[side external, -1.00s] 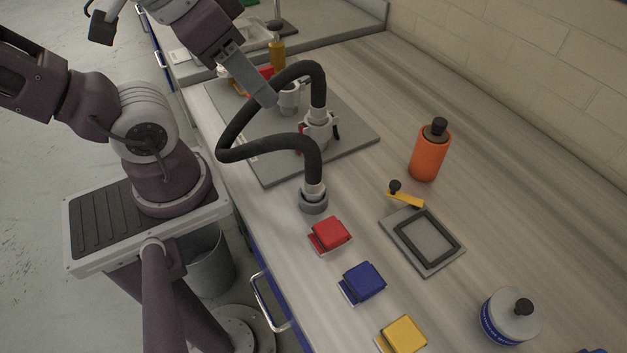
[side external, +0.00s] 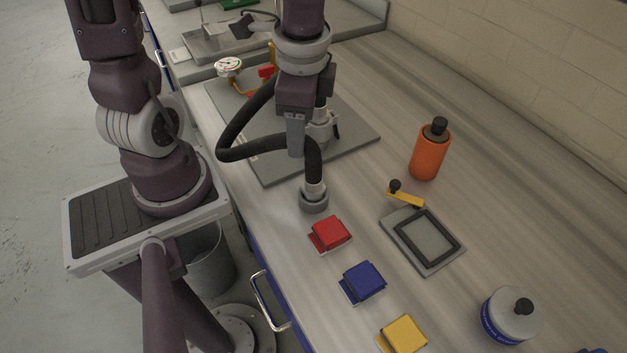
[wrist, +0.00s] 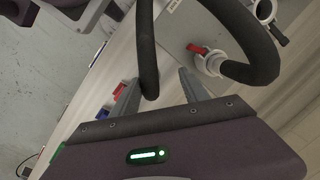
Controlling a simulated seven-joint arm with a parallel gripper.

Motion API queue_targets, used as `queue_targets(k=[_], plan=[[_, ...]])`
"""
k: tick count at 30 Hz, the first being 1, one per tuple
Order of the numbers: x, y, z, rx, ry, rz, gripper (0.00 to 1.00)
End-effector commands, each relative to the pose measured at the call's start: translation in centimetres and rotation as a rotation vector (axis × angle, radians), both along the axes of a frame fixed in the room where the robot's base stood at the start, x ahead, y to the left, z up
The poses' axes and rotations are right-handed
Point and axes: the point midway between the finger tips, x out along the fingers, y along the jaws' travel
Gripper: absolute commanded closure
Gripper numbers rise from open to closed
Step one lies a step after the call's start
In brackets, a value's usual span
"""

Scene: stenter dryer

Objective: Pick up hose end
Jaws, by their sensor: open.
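The black hose (side external: 232,147) arcs from a white fitting on the grey plate. Its near end has a pale collar (side external: 315,190) and stands upright in a round grey holder (side external: 314,204). My gripper (side external: 297,152) points down beside the hose, above the collar, and covers part of the loop in the side view. In the wrist view the jaws (wrist: 158,78) are apart, and the hose (wrist: 147,50) runs down into the space between them. I cannot tell whether a finger touches it. The collar and holder are not clear in the wrist view.
The white fitting with red handle (wrist: 210,62) sits close by on the plate (side external: 270,175). Red (side external: 331,233), blue (side external: 363,281) and yellow (side external: 404,333) blocks lie in front. An orange bottle (side external: 430,155) and a framed grey pad (side external: 422,240) stand to the right.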

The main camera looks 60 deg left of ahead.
Motion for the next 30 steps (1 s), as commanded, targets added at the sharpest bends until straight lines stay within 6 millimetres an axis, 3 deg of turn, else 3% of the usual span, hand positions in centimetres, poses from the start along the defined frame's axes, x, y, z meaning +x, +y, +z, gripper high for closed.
queue_targets(k=[4, 11, 21, 28, 30], plan=[[1.1, -1.5, -0.9, -0.124, 0.035, -0.121, 0.47], [1.3, -2.1, -2.8, -0.152, 0.034, -0.154, 0.47], [1.0, -2.9, -7.7, -0.149, 0.035, -0.153, 0.47], [1.1, -2.9, -8.1, -0.149, 0.032, -0.148, 0.47], [1.1, -2.8, -8.0, -0.149, 0.032, -0.148, 0.57]])
